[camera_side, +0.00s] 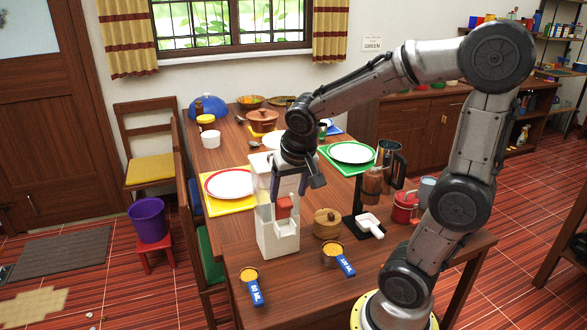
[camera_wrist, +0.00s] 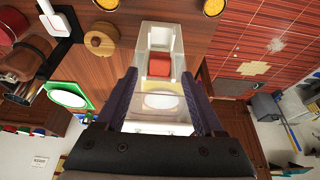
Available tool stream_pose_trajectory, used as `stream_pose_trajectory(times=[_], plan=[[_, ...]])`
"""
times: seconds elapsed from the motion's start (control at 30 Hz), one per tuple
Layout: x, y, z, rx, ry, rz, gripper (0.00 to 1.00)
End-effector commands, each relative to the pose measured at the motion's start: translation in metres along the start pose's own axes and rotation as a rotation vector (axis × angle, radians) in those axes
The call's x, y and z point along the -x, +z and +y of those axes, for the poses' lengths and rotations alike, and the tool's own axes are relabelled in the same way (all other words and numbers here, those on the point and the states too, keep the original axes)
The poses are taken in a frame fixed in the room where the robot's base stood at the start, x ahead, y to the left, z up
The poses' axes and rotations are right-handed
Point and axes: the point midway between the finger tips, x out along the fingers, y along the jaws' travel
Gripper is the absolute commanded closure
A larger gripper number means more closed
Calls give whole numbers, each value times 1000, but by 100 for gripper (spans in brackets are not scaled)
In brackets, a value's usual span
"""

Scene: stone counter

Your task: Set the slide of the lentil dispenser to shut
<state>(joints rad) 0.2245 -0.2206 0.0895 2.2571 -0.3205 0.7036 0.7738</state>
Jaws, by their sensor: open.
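The lentil dispenser (camera_side: 264,185) is a tall white and clear housing at the near end of the wooden table.
Two blue-handled cups of orange lentils, one small (camera_side: 250,274) and one larger (camera_side: 331,251), lie in front. A plate (camera_side: 229,183) lies behind left.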

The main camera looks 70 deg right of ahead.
Motion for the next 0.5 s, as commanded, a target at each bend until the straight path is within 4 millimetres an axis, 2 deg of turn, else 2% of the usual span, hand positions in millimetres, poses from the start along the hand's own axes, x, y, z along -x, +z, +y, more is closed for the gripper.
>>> stream_pose_trajectory(times=[0.03, 0.2, 0.4, 0.5], plan=[[13, -1, -1, 1, -4, 7, 30], [51, -1, -1, 1, -6, 5, 30], [85, 0, -1, 1, -3, 2, 30], [95, 0, 0, 0, -2, 0, 30]])
